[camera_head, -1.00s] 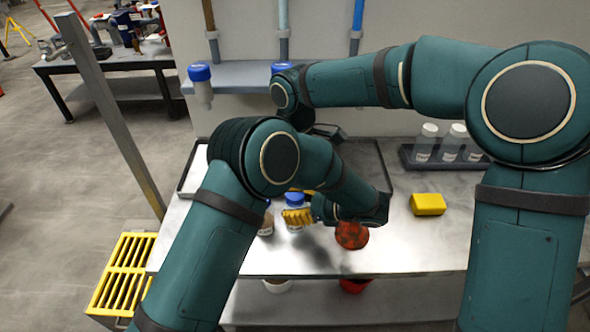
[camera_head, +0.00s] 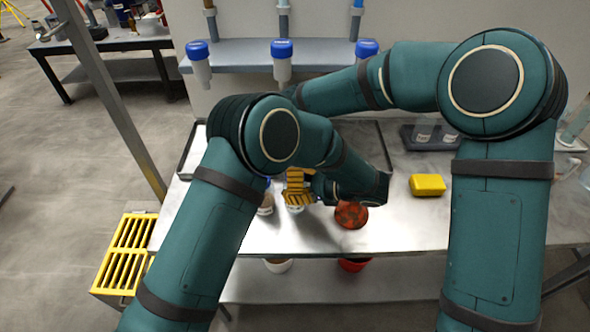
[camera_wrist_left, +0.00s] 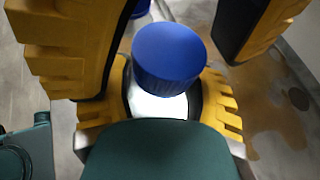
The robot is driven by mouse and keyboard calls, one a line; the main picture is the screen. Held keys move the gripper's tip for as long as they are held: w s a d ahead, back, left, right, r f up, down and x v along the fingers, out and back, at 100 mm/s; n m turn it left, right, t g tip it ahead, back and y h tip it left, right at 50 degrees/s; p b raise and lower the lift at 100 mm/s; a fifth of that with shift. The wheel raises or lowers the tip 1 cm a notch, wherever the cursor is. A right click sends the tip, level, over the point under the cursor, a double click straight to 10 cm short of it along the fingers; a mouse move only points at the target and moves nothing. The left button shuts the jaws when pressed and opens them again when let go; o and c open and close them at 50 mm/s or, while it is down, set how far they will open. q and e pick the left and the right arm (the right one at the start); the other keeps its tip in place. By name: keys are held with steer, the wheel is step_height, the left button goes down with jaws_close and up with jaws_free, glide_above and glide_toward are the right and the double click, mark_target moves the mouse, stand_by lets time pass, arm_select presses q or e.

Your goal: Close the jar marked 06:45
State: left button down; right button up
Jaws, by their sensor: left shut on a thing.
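My left gripper (camera_head: 297,188), with yellow ribbed fingers, is shut on a blue lid at the front left of the metal table. In the left wrist view the blue lid (camera_wrist_left: 168,55) sits between the fingers, with a bright white surface below it. In the head view the pale jar (camera_head: 295,208) shows just below the fingers. A second jar (camera_head: 266,203) stands close to its left, brownish inside, partly behind my left arm. No 06:45 marking is readable. My right arm reaches left behind my left arm, and its gripper is hidden.
A yellow block (camera_head: 427,185) and a dark rack (camera_head: 430,138) are further right. Blue-capped bottles (camera_head: 282,62) hang along the back shelf. A dark-rimmed tray (camera_head: 189,160) lies behind. Table front is clear.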

steer(key=shift+c, duration=0.2)
steer(key=c, duration=1.2)
steer(key=shift+m, duration=1.7)
steer(key=shift+c, duration=0.2)
steer(key=o, duration=1.2)
steer(key=shift+r, duration=0.1)
